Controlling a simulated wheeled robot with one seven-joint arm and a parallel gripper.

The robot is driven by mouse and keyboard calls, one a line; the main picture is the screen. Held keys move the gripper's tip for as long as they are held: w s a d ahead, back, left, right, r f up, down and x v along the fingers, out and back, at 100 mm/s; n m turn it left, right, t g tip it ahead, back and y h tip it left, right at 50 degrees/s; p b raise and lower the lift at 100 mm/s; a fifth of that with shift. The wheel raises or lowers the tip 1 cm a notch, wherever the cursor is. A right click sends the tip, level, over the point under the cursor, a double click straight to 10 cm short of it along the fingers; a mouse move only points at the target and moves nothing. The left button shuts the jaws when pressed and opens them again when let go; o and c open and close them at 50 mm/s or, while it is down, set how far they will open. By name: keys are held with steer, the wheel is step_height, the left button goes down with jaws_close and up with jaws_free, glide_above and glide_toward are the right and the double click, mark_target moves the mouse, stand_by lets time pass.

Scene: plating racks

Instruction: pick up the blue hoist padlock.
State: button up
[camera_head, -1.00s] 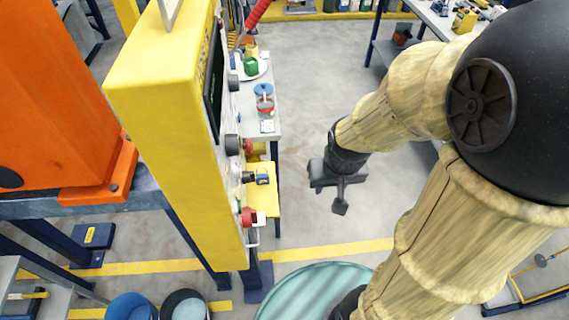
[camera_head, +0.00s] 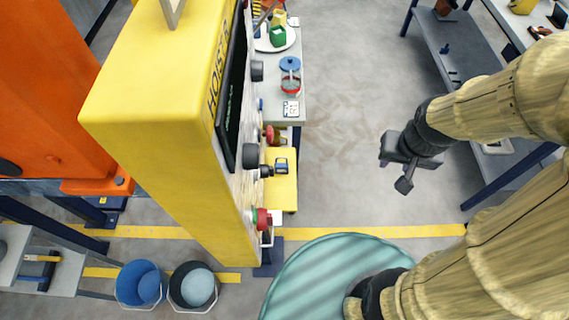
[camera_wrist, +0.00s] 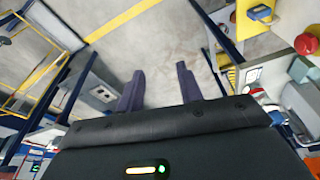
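A small blue piece (camera_head: 281,166), which looks like the padlock, is beside a dark knob on the side of the yellow hoist cabinet (camera_head: 160,120), in front of a yellow surface. I cannot tell whether it hangs from the knob or rests on that surface. A blue piece (camera_wrist: 261,13) over yellow in the wrist view may be the same one. My gripper (camera_head: 395,170) is in the air over the floor, well to the right of the cabinet and apart from the padlock. In the wrist view my gripper (camera_wrist: 160,88) has its two fingers apart with nothing between them.
Red and dark knobs stick out from the cabinet. A grey table (camera_head: 290,106) behind holds a blue-lidded jar (camera_head: 290,75) and a plate. A round green-glass top (camera_head: 320,270) and two buckets (camera_head: 140,284) stand in front. A shelf (camera_head: 455,65) is at right. Floor between is clear.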

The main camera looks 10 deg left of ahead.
steer(key=shift+o, duration=0.6)
steer(key=shift+s, duration=0.15)
steer(key=shift+o, duration=0.2)
steer(key=w+a+f+n+t+y+b, duration=0.1)
steer(key=w+f+n+t+y+b, duration=0.3)
steer(key=w, duration=0.6)
steer(key=w+a+f+n+t+h, duration=0.1)
steer(key=w+f+n, duration=0.3)
steer(key=w, duration=0.5)
steer(key=a+f+n+g+y+b, duration=0.3)
steer(key=a+f+n+y, duration=0.2)
steer(key=a+n+y, duration=0.25)
steer(key=s+f+n+g+y, duration=0.1)
steer(key=s+f+n+g, duration=0.1)
steer(key=s+g, duration=0.1)
steer(key=s+a+f+n+g+y+b, duration=0.1)
steer(key=s+f+n+g, duration=0.1)
steer(key=s, duration=0.4)
steer(key=n+g, duration=0.1)
steer(key=g, duration=0.1)
steer(key=shift+f+g+y+b, duration=0.25)
steer(key=shift+g+y+b, duration=0.05)
steer(key=shift+y, duration=0.05)
